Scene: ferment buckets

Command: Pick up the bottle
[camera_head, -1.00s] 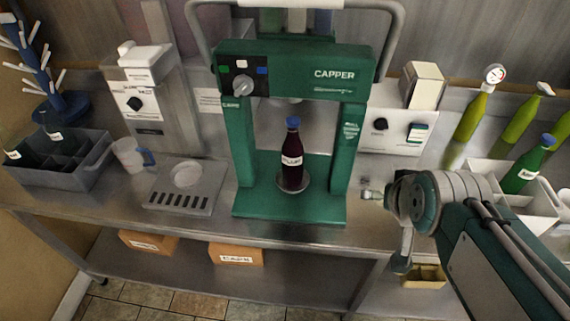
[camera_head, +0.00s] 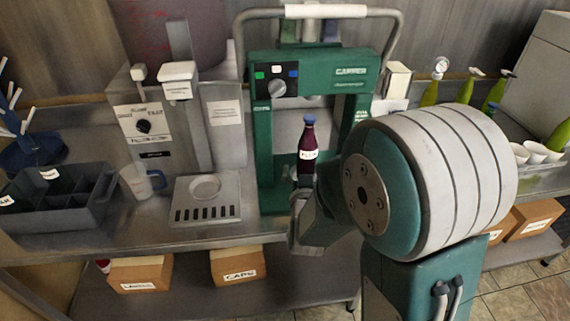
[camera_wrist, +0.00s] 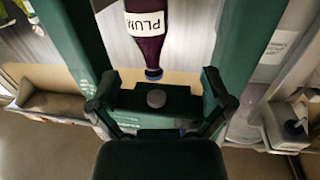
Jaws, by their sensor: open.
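The dark red bottle (camera_head: 307,146) with a blue cap and a white label stands upright in the green capper (camera_head: 262,150), between its two posts. In the wrist view the bottle (camera_wrist: 149,48) shows its PLUM label, straight ahead of my gripper (camera_wrist: 157,90). The gripper's two fingers are spread wide, with nothing between them. In the head view my gripper (camera_head: 302,212) is in front of the bottle and hides its lower end. I cannot tell whether they touch.
The capper's posts leave a narrow gap around the bottle. A grey drip tray (camera_head: 205,200), a clear jug (camera_head: 140,182) and a dark divided bin (camera_head: 60,205) stand to the left. Green bottles (camera_head: 494,92) stand at the right. Cardboard boxes (camera_head: 238,267) sit on the lower shelf.

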